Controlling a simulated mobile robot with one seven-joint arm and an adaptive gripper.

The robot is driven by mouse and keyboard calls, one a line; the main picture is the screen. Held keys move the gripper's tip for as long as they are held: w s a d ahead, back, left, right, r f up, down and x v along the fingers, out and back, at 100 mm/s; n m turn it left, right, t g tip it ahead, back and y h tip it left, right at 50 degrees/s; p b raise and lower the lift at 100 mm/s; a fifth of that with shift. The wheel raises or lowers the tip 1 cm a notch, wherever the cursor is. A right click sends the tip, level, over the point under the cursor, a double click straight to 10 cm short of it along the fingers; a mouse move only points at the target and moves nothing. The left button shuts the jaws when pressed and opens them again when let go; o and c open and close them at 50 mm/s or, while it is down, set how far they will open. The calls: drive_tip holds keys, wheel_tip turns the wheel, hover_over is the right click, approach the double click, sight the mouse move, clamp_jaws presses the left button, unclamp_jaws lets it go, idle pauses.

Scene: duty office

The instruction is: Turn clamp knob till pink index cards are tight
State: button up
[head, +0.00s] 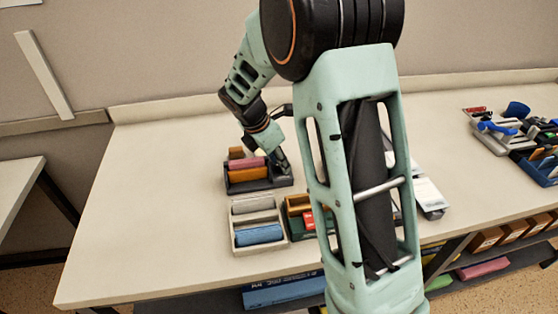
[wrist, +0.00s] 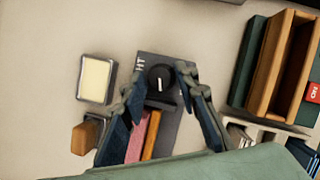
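The clamp knob (wrist: 160,79) is round and black with a white mark. It sits at the end of a dark grey card box (wrist: 172,126) with white lettering, seen in the wrist view. The pink index cards (wrist: 138,137) stand in the box beside orange cards (wrist: 152,134). In the head view the box (head: 262,185) holds the pink cards (head: 247,163) and orange cards (head: 248,175); the knob is hidden there. My gripper (wrist: 160,75) is open, its fingers on either side of the knob with small gaps. It also shows in the head view (head: 281,161).
A cream pad in a dark frame (wrist: 96,78) and a wooden-faced block (wrist: 86,136) lie beside the box. A pale tray (head: 235,240) with grey and blue rolls stands in front. A green and wooden organiser (wrist: 263,62) is close by. The table's left side is clear.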

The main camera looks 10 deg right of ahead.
clamp_jaws()
drive_tip(key=m+g+p, duration=0.1)
drive_tip(key=m, duration=0.2)
drive_tip(key=shift+w+a+r, duration=0.1)
drive_tip(key=shift+w, duration=0.05)
drive_tip(key=m+g+p, duration=0.1)
drive_tip(key=m, duration=0.1)
drive_tip(key=m+g+p, duration=0.1)
drive_tip(key=m, duration=0.1)
drive_tip(key=shift+w+h, duration=0.2)
drive_tip(key=shift+h, duration=0.1)
drive_tip(key=m+g, duration=0.1)
drive_tip(key=m, duration=0.2)
drive_tip(key=m+g+y+p, duration=0.1)
drive_tip(key=m, duration=0.3)
drive_tip(key=shift+w, duration=0.2)
idle(0.4)
